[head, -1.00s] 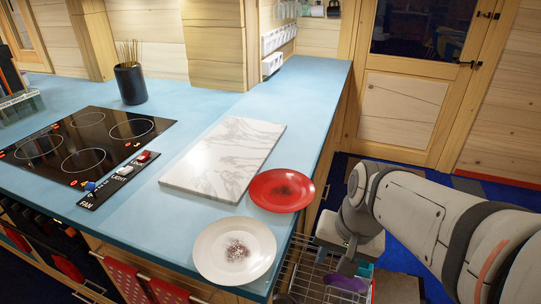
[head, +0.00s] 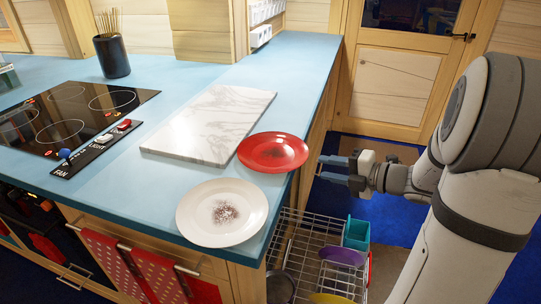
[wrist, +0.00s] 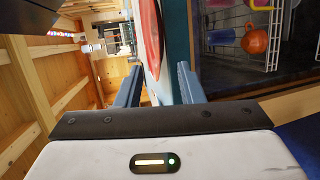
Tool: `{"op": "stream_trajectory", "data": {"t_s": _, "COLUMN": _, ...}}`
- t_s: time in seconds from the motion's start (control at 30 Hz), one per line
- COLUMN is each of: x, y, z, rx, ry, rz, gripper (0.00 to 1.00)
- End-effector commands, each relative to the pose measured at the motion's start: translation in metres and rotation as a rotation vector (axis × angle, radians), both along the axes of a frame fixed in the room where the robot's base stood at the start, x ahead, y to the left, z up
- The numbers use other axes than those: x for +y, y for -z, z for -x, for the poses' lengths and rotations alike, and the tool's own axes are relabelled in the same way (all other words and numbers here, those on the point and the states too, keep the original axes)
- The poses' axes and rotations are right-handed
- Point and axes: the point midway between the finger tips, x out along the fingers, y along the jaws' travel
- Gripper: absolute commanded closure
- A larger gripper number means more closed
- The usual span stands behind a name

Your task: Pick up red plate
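The red plate (head: 273,152) lies on the blue counter near its right edge, with a dark smudge in its middle. My gripper (head: 325,168) is to the right of the plate, past the counter's edge and apart from the plate. Its two blue fingers are spread with nothing between them. In the wrist view my gripper (wrist: 158,85) is also open, and a red rim, which looks like the red plate (wrist: 150,35), shows edge-on ahead between the fingers.
A soiled white plate (head: 222,213) lies at the counter's (head: 215,80) front corner. A marble board (head: 208,125) lies just left of the red plate. A wire dish rack (head: 310,250) with dishes stands below the counter's right edge. A cooktop (head: 75,115) is at left.

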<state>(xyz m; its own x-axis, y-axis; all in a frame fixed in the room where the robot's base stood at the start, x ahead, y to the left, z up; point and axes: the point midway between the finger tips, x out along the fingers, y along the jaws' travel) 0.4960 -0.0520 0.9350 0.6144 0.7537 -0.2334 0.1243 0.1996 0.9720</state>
Motion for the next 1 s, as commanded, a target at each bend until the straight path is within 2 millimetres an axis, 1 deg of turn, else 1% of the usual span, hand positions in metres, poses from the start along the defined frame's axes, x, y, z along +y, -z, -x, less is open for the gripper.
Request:
{"op": "stream_trajectory", "data": {"t_s": 0.27, "x": 0.022, "y": 0.008, "z": -0.02, "rx": 0.006, "ry": 0.002, "rz": -0.007, "gripper": 0.65}}
{"op": "stream_trajectory", "data": {"t_s": 0.5, "x": 0.046, "y": 0.015, "z": -0.045, "rx": 0.004, "ry": 0.0, "rz": -0.006, "gripper": 0.65}}
{"op": "stream_trajectory", "data": {"t_s": 0.63, "x": 0.053, "y": 0.017, "z": -0.051, "rx": 0.005, "ry": 0.002, "rz": -0.006, "gripper": 0.65}}
{"op": "stream_trajectory", "data": {"t_s": 0.87, "x": 0.053, "y": 0.016, "z": -0.052, "rx": 0.004, "ry": 0.003, "rz": -0.006, "gripper": 0.65}}
{"op": "stream_trajectory", "data": {"t_s": 1.0, "x": 0.053, "y": 0.016, "z": -0.052, "rx": 0.005, "ry": 0.002, "rz": -0.005, "gripper": 0.77}}
